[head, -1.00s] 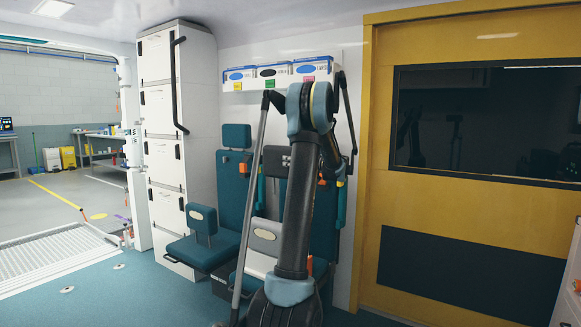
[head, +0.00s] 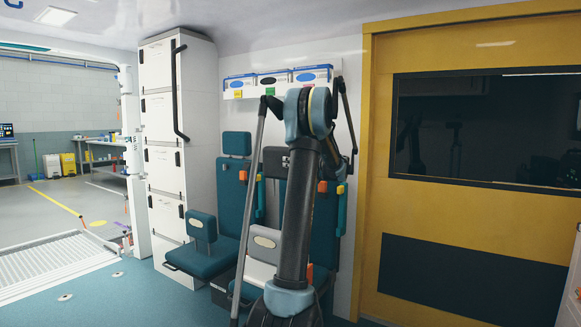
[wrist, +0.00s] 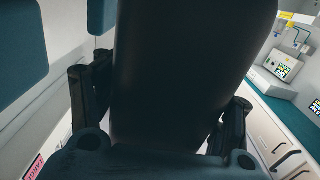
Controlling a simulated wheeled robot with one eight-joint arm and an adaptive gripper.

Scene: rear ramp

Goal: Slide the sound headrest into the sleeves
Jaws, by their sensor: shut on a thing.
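My gripper (wrist: 165,108) is shut on a dark padded block, seemingly a headrest (wrist: 195,65). The block fills the middle of the wrist view, with a black finger on either side. In the head view my arm hides the gripper. A dark grey pad (head: 275,161), probably the same headrest, shows beside my arm at the top of the right seat's teal backrest (head: 328,205). I cannot tell whether it touches the backrest. The sleeves and the headrest's posts cannot be made out. A teal pad (head: 202,226) and a pale grey pad (head: 265,243) are at the two seats.
The left seat (head: 232,187) carries a teal headrest (head: 237,143). A white cabinet (head: 165,130) stands left of the seats; a yellow door (head: 470,225) is at right. Several boxes (head: 275,82) sit above. Clear floor (head: 110,297) lies at front left, beside the ramp.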

